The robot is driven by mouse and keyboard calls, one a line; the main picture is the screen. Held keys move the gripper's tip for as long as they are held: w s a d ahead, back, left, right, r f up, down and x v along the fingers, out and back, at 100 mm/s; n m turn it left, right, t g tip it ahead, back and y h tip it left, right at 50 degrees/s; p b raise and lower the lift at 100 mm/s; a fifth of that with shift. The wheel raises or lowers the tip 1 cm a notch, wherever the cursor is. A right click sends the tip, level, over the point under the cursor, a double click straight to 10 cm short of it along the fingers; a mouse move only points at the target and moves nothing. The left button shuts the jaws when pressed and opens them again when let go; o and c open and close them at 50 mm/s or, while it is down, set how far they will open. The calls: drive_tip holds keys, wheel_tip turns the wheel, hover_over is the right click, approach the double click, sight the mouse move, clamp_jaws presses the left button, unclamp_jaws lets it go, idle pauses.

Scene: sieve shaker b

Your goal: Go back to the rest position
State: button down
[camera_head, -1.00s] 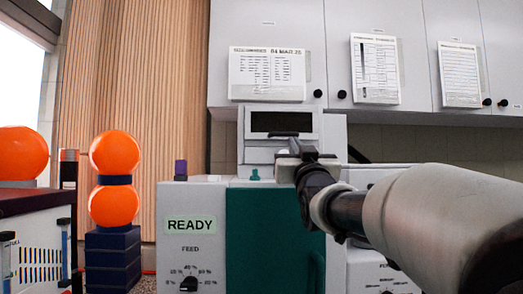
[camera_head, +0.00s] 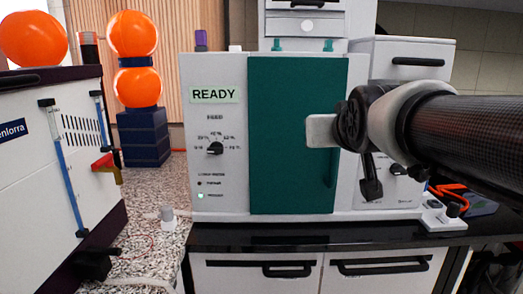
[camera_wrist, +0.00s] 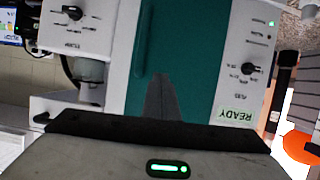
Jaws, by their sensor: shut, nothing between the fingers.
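My gripper (camera_wrist: 159,80) shows in the wrist view with its dark fingers together and nothing between them. They point at the teal door (camera_wrist: 197,50) of a white machine, and I cannot tell the exact gap to it. In the head view my arm comes in from the right, and its end is in front of the right part of the machine (camera_head: 212,165) and its shut teal door (camera_head: 285,150). My fingertips are hard to make out there. My arm's end hides part of the door's right edge and of the panel beside it.
The machine stands on a black counter (camera_head: 330,235) above white drawers. A white unit (camera_head: 45,150) with blue rods and a red-and-yellow part stands at the left. Orange spheres (camera_head: 132,35) on dark blocks are behind it. A cable (camera_head: 450,190) lies at the right. Speckled floor shows between the units.

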drive_tip(key=s+f+g, duration=0.8)
drive_tip(key=s+f, duration=1.2)
drive_tip(key=s, duration=0.3)
wheel_tip(320, 180, up, 22)
drive_tip(key=w+p, duration=0.1)
drive_tip(key=p, duration=2)
drive_tip(key=shift+d, duration=0.2)
drive_tip(key=shift+w+d, duration=0.1)
drive_tip(key=shift+d, duration=0.05)
